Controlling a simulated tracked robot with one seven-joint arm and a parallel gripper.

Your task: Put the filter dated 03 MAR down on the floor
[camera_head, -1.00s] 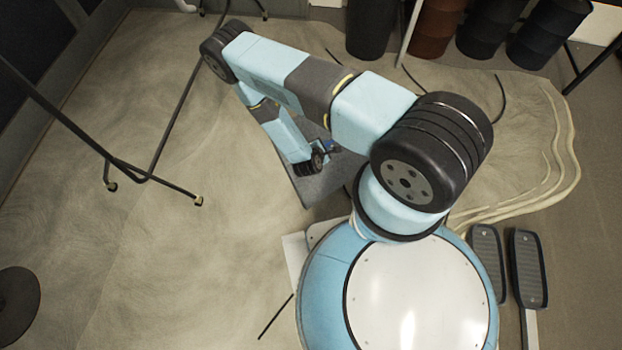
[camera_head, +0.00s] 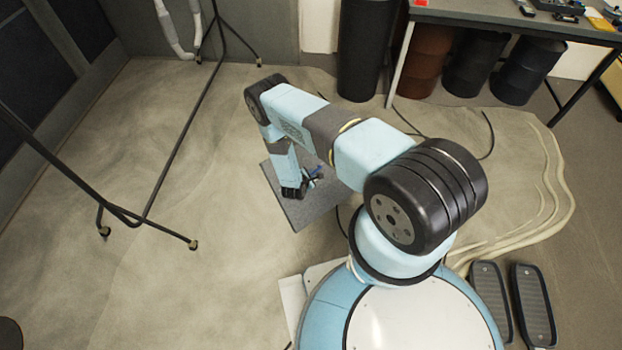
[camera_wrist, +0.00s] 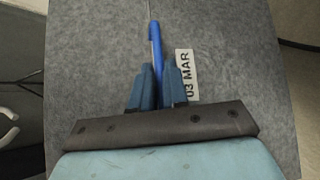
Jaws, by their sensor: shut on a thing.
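The filter dated 03 MAR is a flat grey panel (camera_head: 287,211) in front of me, with a blue handle (camera_wrist: 156,42) and a white label reading "03 MAR" (camera_wrist: 186,74). My gripper (camera_wrist: 155,78) is shut on the blue handle, between its two blue fingers. In the head view my gripper (camera_head: 313,177) is over the panel, and my arm hides its far part. The panel looks roughly level. I cannot tell whether it touches the floor (camera_head: 190,270) or hangs above it.
A black-framed stand with feet (camera_head: 165,180) is on the left. Dark and rusty drums (camera_head: 425,60) stand under a workbench (camera_head: 480,22) at the back right. Cables lie on the floor right of the panel. Two black pedals (camera_head: 512,305) are at lower right. The floor left of the panel is open.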

